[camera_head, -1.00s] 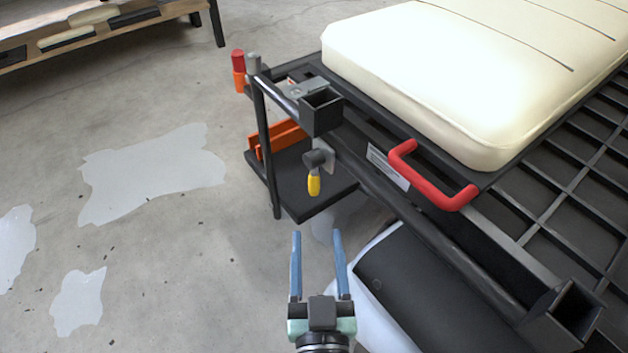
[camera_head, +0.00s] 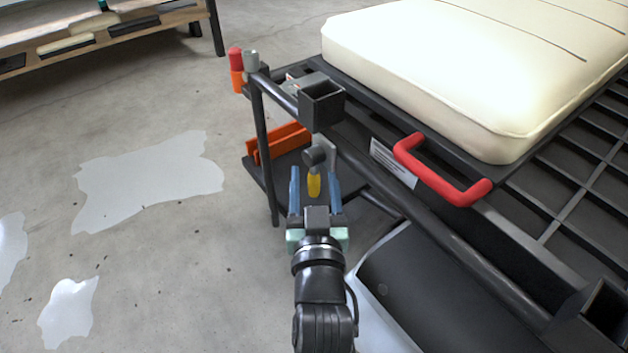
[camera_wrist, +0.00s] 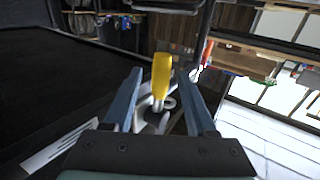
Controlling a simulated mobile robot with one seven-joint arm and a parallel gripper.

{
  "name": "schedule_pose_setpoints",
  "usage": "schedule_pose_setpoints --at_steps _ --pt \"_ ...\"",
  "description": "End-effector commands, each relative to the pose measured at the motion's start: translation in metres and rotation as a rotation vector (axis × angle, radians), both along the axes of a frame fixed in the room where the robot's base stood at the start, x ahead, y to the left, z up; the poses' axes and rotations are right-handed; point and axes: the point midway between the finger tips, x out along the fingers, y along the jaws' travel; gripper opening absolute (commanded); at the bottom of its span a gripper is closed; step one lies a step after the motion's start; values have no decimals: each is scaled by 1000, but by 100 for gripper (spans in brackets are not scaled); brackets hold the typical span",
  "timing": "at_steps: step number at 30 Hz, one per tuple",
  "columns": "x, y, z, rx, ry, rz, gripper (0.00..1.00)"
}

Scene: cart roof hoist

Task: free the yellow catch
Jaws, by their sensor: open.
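Part of the handle's lower end is hidden by my gripper in the head view.
A red handle (camera_head: 440,172) and a cream pad (camera_head: 430,75) are on the cart top to the right. A black square socket (camera_head: 322,108) is just above the catch. An orange bin (camera_head: 278,143) sits on the lower shelf. Open floor lies to the left.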

Motion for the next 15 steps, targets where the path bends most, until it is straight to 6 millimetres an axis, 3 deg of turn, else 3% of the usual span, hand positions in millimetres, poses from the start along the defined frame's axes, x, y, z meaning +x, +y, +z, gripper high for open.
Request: schedule_pose_setpoints --at_steps 10,15 --pt "3 0 1 0 -1 0 57" --pt "3 0 1 0 -1 0 28"
